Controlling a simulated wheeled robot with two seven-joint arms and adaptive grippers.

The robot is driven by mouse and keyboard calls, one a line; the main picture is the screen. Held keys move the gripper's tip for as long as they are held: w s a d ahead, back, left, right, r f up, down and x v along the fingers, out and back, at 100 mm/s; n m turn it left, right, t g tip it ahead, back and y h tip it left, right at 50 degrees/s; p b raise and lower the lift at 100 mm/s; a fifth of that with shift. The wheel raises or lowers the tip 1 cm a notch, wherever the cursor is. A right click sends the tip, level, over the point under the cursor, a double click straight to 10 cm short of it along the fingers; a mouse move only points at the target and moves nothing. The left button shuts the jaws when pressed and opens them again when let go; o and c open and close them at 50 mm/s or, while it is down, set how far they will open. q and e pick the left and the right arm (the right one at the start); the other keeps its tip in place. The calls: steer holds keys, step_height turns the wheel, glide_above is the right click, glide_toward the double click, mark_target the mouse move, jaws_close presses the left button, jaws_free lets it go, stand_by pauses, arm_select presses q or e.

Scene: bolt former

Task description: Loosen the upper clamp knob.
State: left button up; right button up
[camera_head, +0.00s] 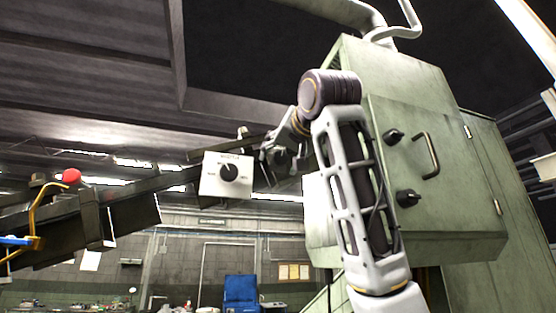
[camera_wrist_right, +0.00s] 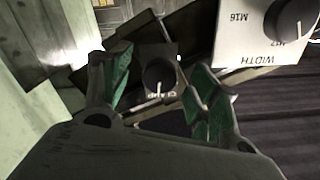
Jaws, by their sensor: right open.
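A black round knob (camera_wrist_right: 158,74) with a pale pointer line sits on a small dark plate in the right wrist view. The lettering beside it is upside down and seems to read CLAMP. My right gripper (camera_wrist_right: 162,82) is open, its green-padded fingers on either side of the knob in that picture. I see no clear contact, and the remaining gap is hard to judge. In the head view my right gripper (camera_head: 272,155) is beside the rail, just right of the white dial plate, and I cannot make out the clamp knob there. My left gripper is not in view.
The white WIDTH plate (camera_head: 207,187) with its black dial (camera_head: 228,173) is close to the gripper; the dial also shows in the wrist view (camera_wrist_right: 292,18). A green cabinet (camera_head: 455,190) with knobs and a handle (camera_head: 431,157) stands right. A red ball (camera_head: 71,176) is far left.

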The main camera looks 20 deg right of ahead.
steer(key=shift+w+n, duration=0.1)
steer(key=shift+n, duration=1.9)
jaws_close()
